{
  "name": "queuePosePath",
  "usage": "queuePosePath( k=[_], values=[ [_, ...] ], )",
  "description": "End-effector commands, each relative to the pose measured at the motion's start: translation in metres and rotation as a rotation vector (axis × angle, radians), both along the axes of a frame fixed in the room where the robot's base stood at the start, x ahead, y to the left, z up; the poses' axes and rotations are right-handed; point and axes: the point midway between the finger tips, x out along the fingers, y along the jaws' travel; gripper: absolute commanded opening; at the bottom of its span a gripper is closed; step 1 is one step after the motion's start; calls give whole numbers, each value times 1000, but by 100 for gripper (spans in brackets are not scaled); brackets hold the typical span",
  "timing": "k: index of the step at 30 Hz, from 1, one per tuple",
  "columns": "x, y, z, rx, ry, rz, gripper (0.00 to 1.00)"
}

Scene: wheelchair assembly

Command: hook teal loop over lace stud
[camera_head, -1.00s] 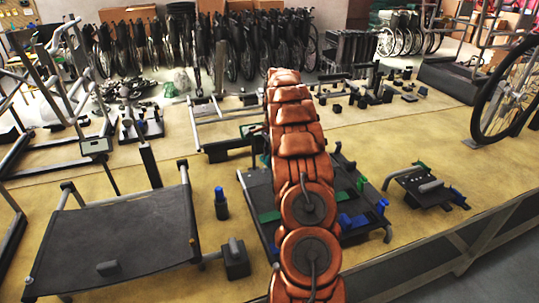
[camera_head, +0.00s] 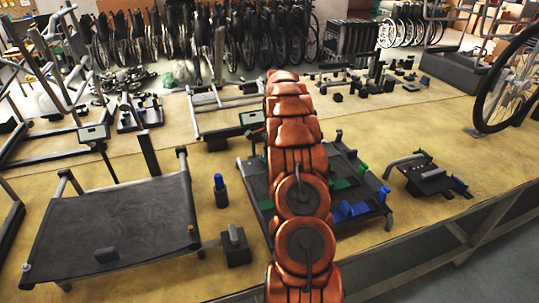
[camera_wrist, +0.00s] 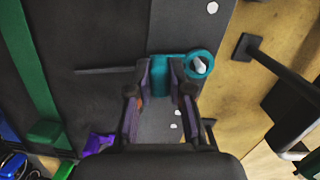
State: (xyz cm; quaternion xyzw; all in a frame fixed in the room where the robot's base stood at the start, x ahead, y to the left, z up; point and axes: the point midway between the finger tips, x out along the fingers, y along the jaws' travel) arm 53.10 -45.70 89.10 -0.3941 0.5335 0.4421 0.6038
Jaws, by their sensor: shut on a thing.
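In the wrist view the teal loop (camera_wrist: 190,64) has a flat tab and a round ring at its right end. My gripper (camera_wrist: 160,85) is shut on the tab, one finger on each side. A pale, rounded stud-like end (camera_wrist: 200,66) shows inside the ring; I cannot tell whether the ring is around it or only above it. Small white studs (camera_wrist: 177,112) dot the dark panel (camera_wrist: 110,35) below the fingers, and another white stud (camera_wrist: 212,8) lies near its right edge. In the head view my own arm hides the gripper and loop.
A dark bar (camera_wrist: 265,62) stands right of the panel in the wrist view. A green strap (camera_wrist: 32,70) runs along the left. In the head view, a framed black panel (camera_head: 115,225), a blue-topped post (camera_head: 219,185) and a small fixture (camera_head: 430,178) flank my arm.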

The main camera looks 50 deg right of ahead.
Motion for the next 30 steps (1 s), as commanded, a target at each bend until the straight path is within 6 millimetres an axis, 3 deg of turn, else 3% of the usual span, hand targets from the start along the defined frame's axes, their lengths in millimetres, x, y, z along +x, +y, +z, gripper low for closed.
queuePosePath(
  k=[30],
  values=[
    [0, 0, -8, 2, 0, -1, 0]
  ],
)
